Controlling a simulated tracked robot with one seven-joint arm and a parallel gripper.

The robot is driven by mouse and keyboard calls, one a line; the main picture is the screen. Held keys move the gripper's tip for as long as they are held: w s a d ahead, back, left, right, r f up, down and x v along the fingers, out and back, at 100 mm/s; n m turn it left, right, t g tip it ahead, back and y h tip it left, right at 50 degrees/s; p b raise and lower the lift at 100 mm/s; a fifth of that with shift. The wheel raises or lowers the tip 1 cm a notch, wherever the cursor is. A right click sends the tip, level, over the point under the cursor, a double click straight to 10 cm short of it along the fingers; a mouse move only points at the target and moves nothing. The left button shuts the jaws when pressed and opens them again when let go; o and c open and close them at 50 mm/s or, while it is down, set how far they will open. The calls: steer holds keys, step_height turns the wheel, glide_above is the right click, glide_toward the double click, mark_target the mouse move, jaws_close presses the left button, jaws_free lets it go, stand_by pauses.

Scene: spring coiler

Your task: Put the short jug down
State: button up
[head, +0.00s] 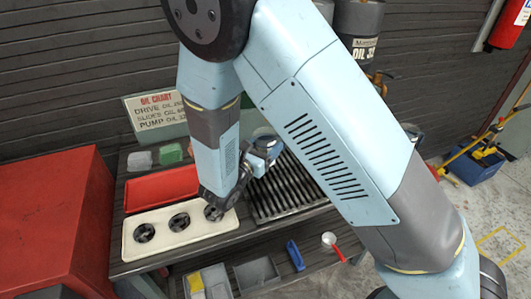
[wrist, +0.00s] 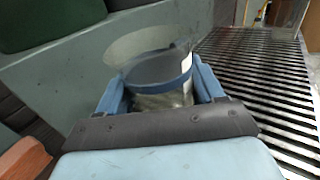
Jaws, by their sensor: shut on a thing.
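The short jug (wrist: 160,98) is a clear vessel with a blue band and a pale label edge, in the middle of the wrist view. My gripper (wrist: 160,88) is shut on it, with a blue finger on each side of it. In the head view my gripper (head: 262,152) and the jug's clear rim (head: 265,134) show near the back left of a dark slatted grate (head: 290,192). The grate also fills the right of the wrist view (wrist: 265,85). Whether the jug's base touches anything is hidden.
A white tray with several dark round parts (head: 160,247) and a red tray (head: 162,187) lie left of the grate. An oil chart sign (head: 155,112) stands at the back. A red cabinet (head: 50,220) is at left. Grey bins (head: 208,283) sit below. The grate's visible slats are bare.

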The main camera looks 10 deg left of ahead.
steer(key=shift+w+d+f, duration=0.1)
steer(key=shift+w+f, duration=0.15)
steer(key=shift+f, duration=0.65)
steer(key=shift+w+d+f, duration=0.1)
steer(key=shift+w+f, duration=0.1)
steer(key=shift+f, duration=0.65)
steer(key=shift+f, duration=0.1)
steer(key=o, duration=1.3)
steer(key=shift+c, duration=0.2)
steer(key=shift+s+a, duration=0.1)
steer(key=shift+s, duration=0.1)
steer(key=v, duration=1.1)
steer(key=shift+s, duration=0.35)
